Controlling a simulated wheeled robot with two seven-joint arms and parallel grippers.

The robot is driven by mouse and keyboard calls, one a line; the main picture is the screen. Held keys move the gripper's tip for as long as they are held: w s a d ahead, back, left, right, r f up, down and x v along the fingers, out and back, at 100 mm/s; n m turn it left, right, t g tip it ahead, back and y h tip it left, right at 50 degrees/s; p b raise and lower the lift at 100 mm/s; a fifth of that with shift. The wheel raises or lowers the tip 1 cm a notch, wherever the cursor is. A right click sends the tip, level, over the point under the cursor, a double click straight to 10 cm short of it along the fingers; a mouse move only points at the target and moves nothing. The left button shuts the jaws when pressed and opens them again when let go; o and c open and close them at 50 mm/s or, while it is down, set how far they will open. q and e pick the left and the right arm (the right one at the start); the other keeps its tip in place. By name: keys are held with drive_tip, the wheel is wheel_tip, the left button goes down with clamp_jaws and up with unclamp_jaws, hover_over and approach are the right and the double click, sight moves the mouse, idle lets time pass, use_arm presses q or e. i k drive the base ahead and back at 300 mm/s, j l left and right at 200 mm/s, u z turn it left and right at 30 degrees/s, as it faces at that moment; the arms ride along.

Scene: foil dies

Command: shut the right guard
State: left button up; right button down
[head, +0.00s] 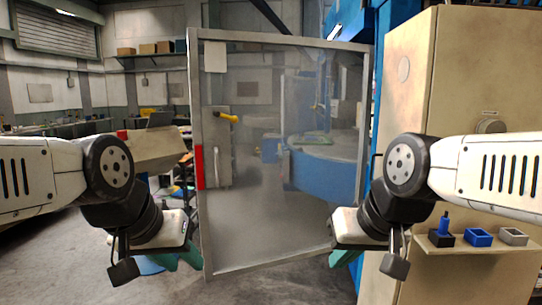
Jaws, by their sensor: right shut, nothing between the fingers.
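The right guard (282,40) is a clear panel in a grey metal frame, in the middle of the head view. It stands swung out, its left edge nearer to me and its right edge by the blue machine. A yellow handle (228,118) shows at its upper left, and a red strip (200,167) on its left edge. My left gripper (178,262) is low by the guard's lower left corner, its teal fingers apart and empty. My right gripper (345,259) is low in front of the guard's lower right corner, shut and empty. Contact with the guard cannot be told.
A beige cabinet (440,70) stands at the right, with a small shelf (470,249) bearing a blue-knobbed block and small trays. Behind the guard is a blue round machine part (325,175). Open floor (50,255) lies at the left.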

sight(211, 134)
drive_tip(key=i+l+u, duration=0.2)
drive_tip(key=i, duration=0.25)
drive_tip(key=i+u, duration=0.15)
drive_tip(key=i, duration=0.3)
drive_tip(key=i+l+u, duration=0.2)
drive_tip(key=i, duration=0.25)
